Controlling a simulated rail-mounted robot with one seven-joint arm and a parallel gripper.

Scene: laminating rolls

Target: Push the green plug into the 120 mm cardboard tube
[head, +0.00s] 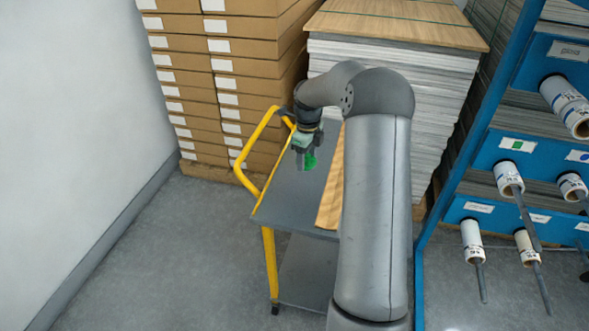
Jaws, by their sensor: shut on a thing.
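My gripper (306,150) is small in the head view, pointing down over the grey top of the cart (286,213). It is shut on the green plug (309,161), which shows as a bright green patch at the fingertips. I cannot tell whether the plug touches the cart top or is held just above it. I cannot make out the 120 mm cardboard tube for certain; my arm hides part of the cart. A tan, wood-coloured piece (329,205) lies on the cart, partly behind my arm.
The cart has a yellow handle (248,160). Stacked cardboard boxes (235,80) and a sheet stack (430,90) stand behind it. A blue rack (490,155) at right holds several white rolls (509,180) on rods. A white wall is at left; floor between is clear.

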